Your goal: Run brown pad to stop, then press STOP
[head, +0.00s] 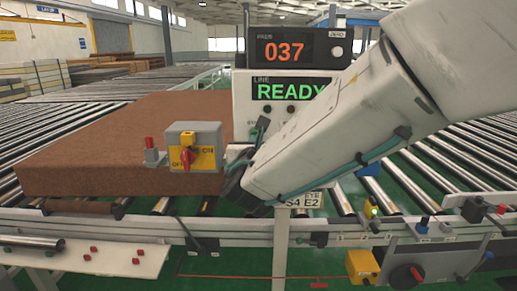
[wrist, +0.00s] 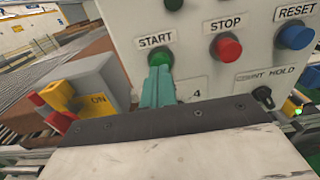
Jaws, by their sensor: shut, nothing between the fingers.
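The brown pad (head: 90,140) lies flat on the roller conveyor at the left in the head view, its near right part hidden behind a switch box. In the wrist view, my gripper (wrist: 160,76) has its teal fingers shut together and empty. The fingertips are at the lower edge of the green START button (wrist: 161,60); I cannot tell whether they touch it. The red STOP button (wrist: 228,47) is to the right of START on the same white panel. The line display (head: 290,89) reads READY in green. In the head view, my arm hides most of the button panel.
A grey and yellow switch box (head: 206,136) with a red knob stands left of my gripper. A blue RESET button (wrist: 296,36) and a HOLD key switch (wrist: 263,95) are right of STOP. A counter (head: 286,50) above reads 037. A conveyor rail (head: 130,226) runs along the front.

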